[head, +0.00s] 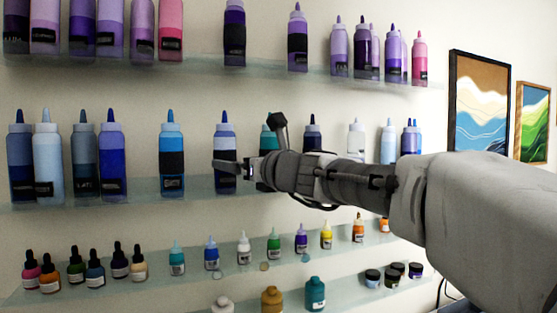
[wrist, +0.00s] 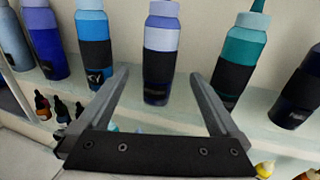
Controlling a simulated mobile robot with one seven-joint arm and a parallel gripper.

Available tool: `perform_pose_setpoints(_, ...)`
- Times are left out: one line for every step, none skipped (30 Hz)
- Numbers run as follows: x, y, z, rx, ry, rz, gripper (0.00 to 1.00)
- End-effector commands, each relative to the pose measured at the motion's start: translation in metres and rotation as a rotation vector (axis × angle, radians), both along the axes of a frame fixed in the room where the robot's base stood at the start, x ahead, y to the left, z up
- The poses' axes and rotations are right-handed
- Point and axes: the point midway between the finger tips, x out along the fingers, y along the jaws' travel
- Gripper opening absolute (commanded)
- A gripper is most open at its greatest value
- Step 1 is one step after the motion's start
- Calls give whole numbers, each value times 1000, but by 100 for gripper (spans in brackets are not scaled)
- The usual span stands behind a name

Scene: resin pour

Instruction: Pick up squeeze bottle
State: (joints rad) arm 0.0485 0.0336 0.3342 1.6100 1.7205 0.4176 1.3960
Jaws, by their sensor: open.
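Squeeze bottles stand upright in a row on the middle glass shelf. One lavender-and-blue bottle (head: 225,146) with a black band and a dark blue tip is in front of my gripper (head: 229,170). In the wrist view this bottle (wrist: 162,42) shows between the two fingers of my open gripper (wrist: 160,76); neither finger visibly touches it. A bright blue bottle (wrist: 92,28) stands left of the fingers and a teal bottle (wrist: 243,46) right of them. In the head view the teal bottle is partly hidden by my wrist. Which bottle is meant cannot be told.
The middle shelf (head: 140,188) has narrow gaps between bottles. More bottles stand on the upper shelf (head: 200,68). Small dropper bottles (head: 120,262) and little jars (head: 397,270) stand on the lower shelves. Framed pictures (head: 480,100) hang at right.

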Motion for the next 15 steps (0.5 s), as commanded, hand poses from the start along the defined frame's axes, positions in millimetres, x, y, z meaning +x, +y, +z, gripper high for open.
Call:
perform_pose_setpoints(4,4,1,1,1,1,99)
perform_pose_setpoints(6,5,1,1,1,0,99)
perform_pose_setpoints(8,6,0,0,1,0,99)
perform_pose_setpoints(9,7,0,1,1,0,99)
perform_pose_setpoints(9,8,0,0,0,0,99)
perform_pose_setpoints(10,9,0,0,0,0,99)
perform_pose_setpoints(11,10,1,0,0,0,99)
perform_pose_setpoints(13,11,1,-1,-1,0,99)
perform_pose_setpoints(16,14,1,0,0,0,99)
perform_pose_setpoints(19,16,0,1,2,0,99)
perform_pose_setpoints(22,19,1,1,2,1,99)
perform_pose_setpoints(26,23,1,2,1,3,99)
perform_pose_setpoints(29,26,1,2,3,3,99)
perform_pose_setpoints(32,29,1,1,2,1,99)
perform_pose_setpoints(36,32,1,2,3,1,99)
